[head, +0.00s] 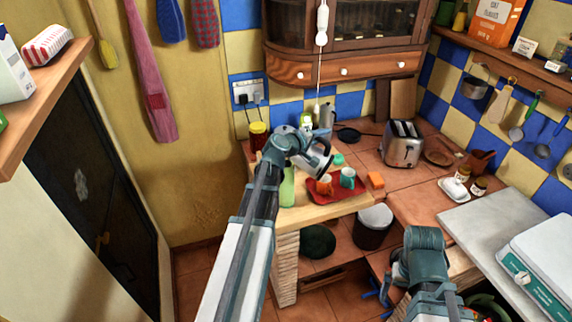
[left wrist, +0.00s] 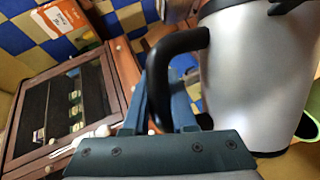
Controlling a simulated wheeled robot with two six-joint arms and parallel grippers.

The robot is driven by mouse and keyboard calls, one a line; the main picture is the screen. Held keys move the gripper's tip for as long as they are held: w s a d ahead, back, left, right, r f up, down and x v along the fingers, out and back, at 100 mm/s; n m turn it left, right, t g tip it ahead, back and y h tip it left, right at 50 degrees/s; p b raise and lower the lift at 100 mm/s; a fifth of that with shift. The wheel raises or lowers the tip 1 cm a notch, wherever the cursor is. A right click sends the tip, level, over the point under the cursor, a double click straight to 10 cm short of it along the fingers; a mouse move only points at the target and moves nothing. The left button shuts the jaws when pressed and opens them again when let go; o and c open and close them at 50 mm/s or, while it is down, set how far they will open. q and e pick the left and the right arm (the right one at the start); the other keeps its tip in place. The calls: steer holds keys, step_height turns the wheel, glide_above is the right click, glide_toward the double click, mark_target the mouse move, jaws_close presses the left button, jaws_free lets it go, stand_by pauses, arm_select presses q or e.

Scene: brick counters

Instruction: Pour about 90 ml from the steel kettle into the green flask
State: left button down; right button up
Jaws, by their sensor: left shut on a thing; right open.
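The steel kettle (head: 316,160) is held up in my left gripper (head: 300,146), above the near wooden counter. In the left wrist view its silver body (left wrist: 255,75) fills the right side, with the black handle (left wrist: 172,62) at the jaws. The kettle looks tilted; its spout is not clear to me. The pale green flask (head: 287,190) stands upright on the counter, below and left of the kettle, partly hidden by my left arm. No stream of liquid shows. My right gripper (head: 384,291) is low at the front, open and empty, away from both.
A red tray (head: 322,197) with an orange cup (head: 326,184) and a teal cup (head: 347,178) lies right of the flask. An orange block (head: 375,180) is beside it. A toaster (head: 402,145) and a red jar with a yellow lid (head: 258,136) stand farther back.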

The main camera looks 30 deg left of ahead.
mark_target(330, 147)
arm_select(q)
steer(key=shift+a+r+n, duration=0.3)
steer(key=shift+a+r, duration=0.1)
steer(key=shift+a, duration=0.1)
stand_by(0.8)
steer(key=d+f+m+b, duration=0.1)
steer(key=d+f+m, duration=0.1)
steer(key=d, duration=0.1)
steer(key=shift+f+y, duration=0.35)
steer(key=shift+y, duration=0.05)
steer(key=shift+w+f, duration=0.1)
steer(key=shift+f, duration=0.05)
steer(key=shift+d+f+m+g+y+b, duration=0.3)
steer(key=shift+d+f+m+y+b, duration=0.1)
steer(key=shift+d+f+m+b, duration=0.2)
steer(key=shift+d+f+m+y+b, duration=0.15)
steer(key=shift+d+f+m+b, duration=0.1)
steer(key=shift+f, duration=0.2)
steer(key=shift+d+f+m+y+b, duration=0.15)
steer(key=shift+f+b, duration=0.05)
steer(key=shift+f, duration=0.2)
